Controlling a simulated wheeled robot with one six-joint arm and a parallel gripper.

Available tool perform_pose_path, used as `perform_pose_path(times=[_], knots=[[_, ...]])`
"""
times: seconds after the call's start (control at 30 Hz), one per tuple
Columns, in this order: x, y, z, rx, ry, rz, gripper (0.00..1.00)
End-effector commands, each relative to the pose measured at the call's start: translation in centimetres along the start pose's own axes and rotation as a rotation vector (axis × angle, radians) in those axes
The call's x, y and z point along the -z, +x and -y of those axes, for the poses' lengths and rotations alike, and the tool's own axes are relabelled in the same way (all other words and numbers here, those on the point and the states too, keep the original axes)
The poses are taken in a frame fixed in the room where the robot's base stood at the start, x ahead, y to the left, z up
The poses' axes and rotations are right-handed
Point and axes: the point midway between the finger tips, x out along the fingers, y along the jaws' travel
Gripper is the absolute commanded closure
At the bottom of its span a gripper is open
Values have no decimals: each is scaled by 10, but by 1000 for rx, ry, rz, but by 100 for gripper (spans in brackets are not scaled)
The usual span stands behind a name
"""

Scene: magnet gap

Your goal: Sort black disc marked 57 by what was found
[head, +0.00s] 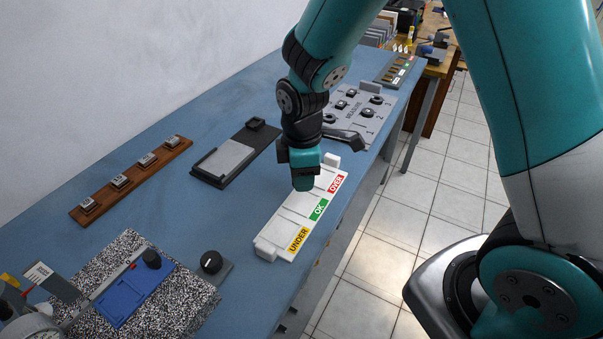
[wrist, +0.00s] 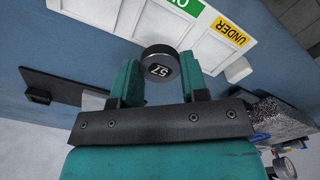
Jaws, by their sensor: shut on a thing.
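The black disc marked 57 (wrist: 160,66) is held between the fingertips of my gripper (wrist: 160,78), its number facing the wrist camera. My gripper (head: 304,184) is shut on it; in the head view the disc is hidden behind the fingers. The white sorting tray (head: 268,251) has a yellow UNDER label (head: 298,239), a green OK label (head: 318,209) and a red OVER label (head: 337,184). My gripper is over the tray's back side, around the OK and OVER sections. In the wrist view the disc overlaps the tray's edge near OK; its height above the tray is unclear.
A granite plate (head: 190,300) with a blue fixture (head: 133,295) and dial gauge is at the front left. A black knob (head: 211,262) stands beside it. A wooden rack (head: 131,183), a black stand with a grey plate (head: 226,160) and a grey MEASURE board (head: 374,108) are farther off.

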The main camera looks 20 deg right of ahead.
Motion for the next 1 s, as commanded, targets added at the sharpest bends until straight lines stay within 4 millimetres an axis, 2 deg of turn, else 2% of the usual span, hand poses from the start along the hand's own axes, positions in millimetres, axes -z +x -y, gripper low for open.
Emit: perform_pose_path(times=[0.1, 0.7, 1.0], knots=[[-1, -2, 0, 0, -4, 1, 84], [-1, 46, 0, 1, -3, 1, 84], [-1, 57, 0, 0, -3, 0, 84]])
